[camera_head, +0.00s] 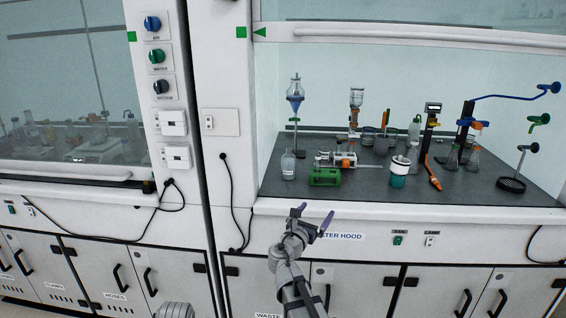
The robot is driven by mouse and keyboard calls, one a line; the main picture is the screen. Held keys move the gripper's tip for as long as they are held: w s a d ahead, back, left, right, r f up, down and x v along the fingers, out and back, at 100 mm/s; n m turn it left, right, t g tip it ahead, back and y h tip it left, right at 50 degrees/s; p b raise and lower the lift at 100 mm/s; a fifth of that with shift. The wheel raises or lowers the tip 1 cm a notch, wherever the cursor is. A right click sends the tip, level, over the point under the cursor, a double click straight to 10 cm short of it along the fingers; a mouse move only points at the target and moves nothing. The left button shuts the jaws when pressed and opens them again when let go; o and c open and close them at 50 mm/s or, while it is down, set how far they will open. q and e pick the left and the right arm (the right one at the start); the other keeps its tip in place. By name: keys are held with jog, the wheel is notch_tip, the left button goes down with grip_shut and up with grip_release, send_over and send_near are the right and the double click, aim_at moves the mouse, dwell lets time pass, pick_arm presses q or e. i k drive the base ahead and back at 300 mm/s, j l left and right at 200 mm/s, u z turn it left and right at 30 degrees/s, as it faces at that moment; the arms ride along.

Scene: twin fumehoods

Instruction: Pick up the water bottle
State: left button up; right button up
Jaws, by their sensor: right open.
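A small clear bottle (288,165) stands upright at the front left of the right hood's dark worktop. A second pale bottle (414,130) stands farther back, right of the middle; the picture is too small to read a label on either. My right gripper (312,214) is open and empty, with its purple-tipped fingers pointing up toward the hood. It is in front of the hood's front edge, below and slightly right of the clear bottle, and apart from it. My left gripper is not in view.
A green block (325,177) lies right of the clear bottle, beside a burner-like apparatus (338,158). A stand with a blue funnel (295,95) rises behind the bottle. A white and teal cup (399,172) and an orange tool (431,172) stand farther right. The raised sash (420,36) leaves the front open.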

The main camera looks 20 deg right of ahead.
aim_at(288, 161)
jog(key=i+l, duration=0.2)
jog(key=i, duration=0.25)
jog(key=i+l+u, duration=0.15)
jog(key=i, duration=0.3)
